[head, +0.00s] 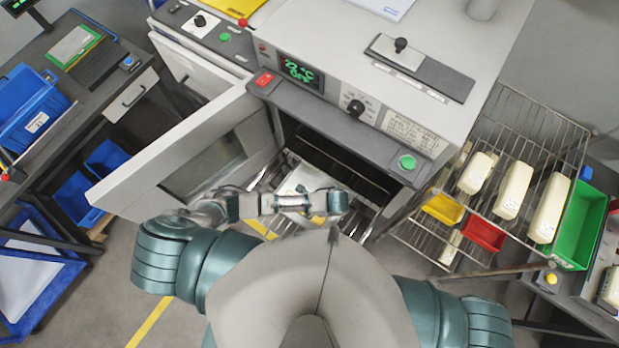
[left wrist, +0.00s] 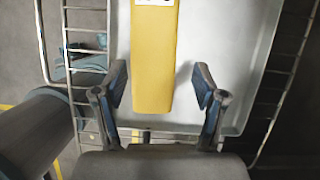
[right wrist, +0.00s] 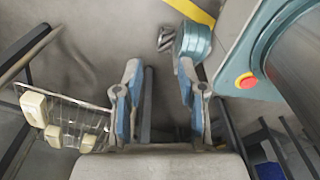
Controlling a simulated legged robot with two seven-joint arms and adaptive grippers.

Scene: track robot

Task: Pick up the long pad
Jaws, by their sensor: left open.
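A long yellow pad (left wrist: 155,55) with a white label at its far end lies on a white tray (left wrist: 215,95) in the left wrist view. My left gripper (left wrist: 160,88) is open, with one finger on each side of the pad's near end and visible gaps between. My right gripper (right wrist: 158,88) is open and empty above the floor in the right wrist view.
The oven door (head: 190,160) hangs open at left, close to my left arm. The control panel (head: 345,105) overhangs the opening. A wire rack (head: 520,120) with cream blocks (head: 513,190) stands right, beside yellow, red and green bins (head: 580,225). Wire rack sides flank the tray.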

